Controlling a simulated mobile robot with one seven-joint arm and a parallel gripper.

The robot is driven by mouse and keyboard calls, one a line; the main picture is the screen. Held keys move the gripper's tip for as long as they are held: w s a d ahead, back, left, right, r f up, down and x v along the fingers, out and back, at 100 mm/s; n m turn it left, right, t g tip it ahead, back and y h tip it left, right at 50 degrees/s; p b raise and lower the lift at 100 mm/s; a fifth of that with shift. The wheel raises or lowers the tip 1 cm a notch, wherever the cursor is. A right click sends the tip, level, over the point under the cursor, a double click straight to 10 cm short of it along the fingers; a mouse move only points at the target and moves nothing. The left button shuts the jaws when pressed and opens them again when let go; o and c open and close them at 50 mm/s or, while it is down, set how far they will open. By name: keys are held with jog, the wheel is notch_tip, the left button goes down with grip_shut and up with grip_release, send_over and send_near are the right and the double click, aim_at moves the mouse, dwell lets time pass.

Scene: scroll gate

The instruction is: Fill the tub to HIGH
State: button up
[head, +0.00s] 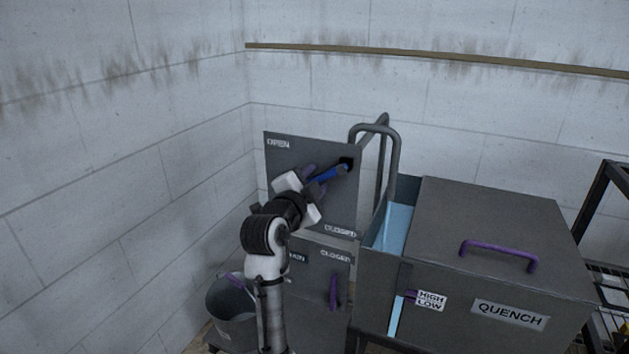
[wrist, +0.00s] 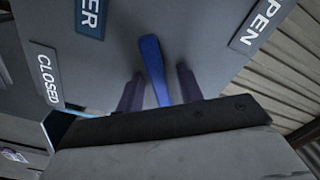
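The blue lever (head: 325,176) is on the upper grey panel (head: 285,152), pointing left and slightly down from its pivot. OPEN is at the panel's upper left, and a partly unreadable label is at its lower right. In the wrist view the lever (wrist: 153,68) lies between the purple fingers of my gripper (wrist: 159,92), which are apart, with a gap on the right; contact on the left is unclear. The tub (head: 376,298), marked QUENCH, shows pale blue water (head: 398,222) at its open left end. A purple pointer (head: 409,293) sits beside the HIGH/LOW plate (head: 431,300), nearer HIGH.
A lower panel has a purple handle (head: 334,291) hanging down under CLOSED. The tub's lid has a purple handle (head: 498,254). A grey bucket (head: 231,308) stands left of my arm. Bent grey pipes (head: 392,165) rise behind the panel. A dark rack (head: 606,230) stands right.

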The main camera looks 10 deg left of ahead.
jog(key=b+v, duration=0.1)
jog(key=v, duration=1.3)
jog(key=shift+b, duration=0.4)
jog(key=shift+w, duration=0.1)
dwell(6.1)
